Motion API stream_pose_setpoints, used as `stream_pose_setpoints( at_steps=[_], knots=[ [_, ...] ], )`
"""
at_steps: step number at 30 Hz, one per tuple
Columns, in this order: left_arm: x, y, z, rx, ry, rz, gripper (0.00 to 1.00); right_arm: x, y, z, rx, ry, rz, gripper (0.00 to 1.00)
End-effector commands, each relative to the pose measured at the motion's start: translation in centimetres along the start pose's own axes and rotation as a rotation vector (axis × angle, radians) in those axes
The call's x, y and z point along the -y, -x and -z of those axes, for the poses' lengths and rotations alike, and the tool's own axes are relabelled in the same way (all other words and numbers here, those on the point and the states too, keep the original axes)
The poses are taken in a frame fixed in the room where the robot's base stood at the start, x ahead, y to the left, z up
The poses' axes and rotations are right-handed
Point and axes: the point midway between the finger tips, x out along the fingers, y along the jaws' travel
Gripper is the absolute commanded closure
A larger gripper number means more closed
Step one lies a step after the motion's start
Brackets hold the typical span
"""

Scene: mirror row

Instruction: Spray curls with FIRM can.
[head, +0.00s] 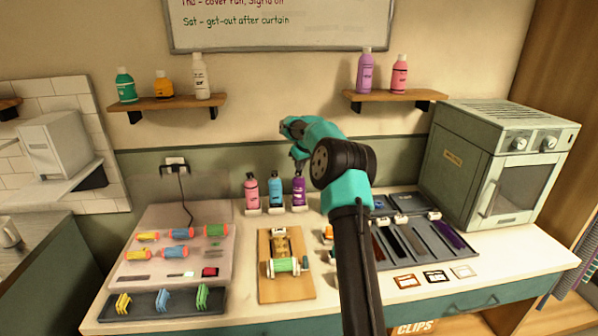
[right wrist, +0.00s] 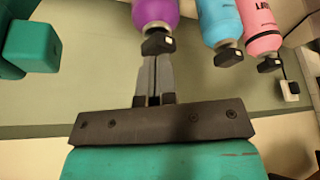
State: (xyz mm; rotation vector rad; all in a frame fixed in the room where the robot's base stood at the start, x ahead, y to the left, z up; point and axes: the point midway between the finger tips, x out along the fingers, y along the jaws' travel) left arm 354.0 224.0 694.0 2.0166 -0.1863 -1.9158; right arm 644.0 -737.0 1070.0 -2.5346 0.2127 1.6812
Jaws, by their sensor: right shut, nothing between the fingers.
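Three spray cans stand in a row at the back of the counter: pink (head: 252,191), blue (head: 275,190) and purple (head: 299,190). Their labels are too small to read, so I cannot tell which is FIRM. My right gripper (head: 299,168) is shut and empty, right above the top of the purple can. In the right wrist view the shut fingers (right wrist: 155,62) point at the black nozzle of the purple can (right wrist: 155,12), close to it or touching. A wooden board (head: 268,290) carries a green roller (head: 286,265) and tan curls (head: 281,243). My left gripper is out of view.
Colored rollers (head: 180,233) lie on a pale panel at left, with a dark tray (head: 150,304) of clips in front. A dark tray (head: 450,258) of strands lies at right, partly behind my right arm. A pale green oven (head: 497,165) stands at back right.

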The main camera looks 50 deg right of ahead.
Motion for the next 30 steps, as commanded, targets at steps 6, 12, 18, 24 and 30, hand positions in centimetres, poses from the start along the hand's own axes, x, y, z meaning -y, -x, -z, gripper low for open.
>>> stream_pose_setpoints(
  at_steps=[6,12,18,24,30],
  knots=[
    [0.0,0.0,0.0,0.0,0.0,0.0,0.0,0.0,-0.3,-0.1,0.0,0.0,0.0,1.0],
    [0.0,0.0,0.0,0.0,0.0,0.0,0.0,0.0,0.2,0.1,-0.001,0.0,0.0,1.0],
    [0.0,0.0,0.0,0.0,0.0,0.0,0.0,0.0,1.3,0.6,-0.001,0.0,0.0,1.0],
    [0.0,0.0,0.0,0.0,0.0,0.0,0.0,0.0,2.5,1.1,-0.001,0.0,0.0,1.0],
    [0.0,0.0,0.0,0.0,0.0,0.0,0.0,0.0,3.6,1.6,-0.001,0.0,-0.001,1.0]
  ],
)
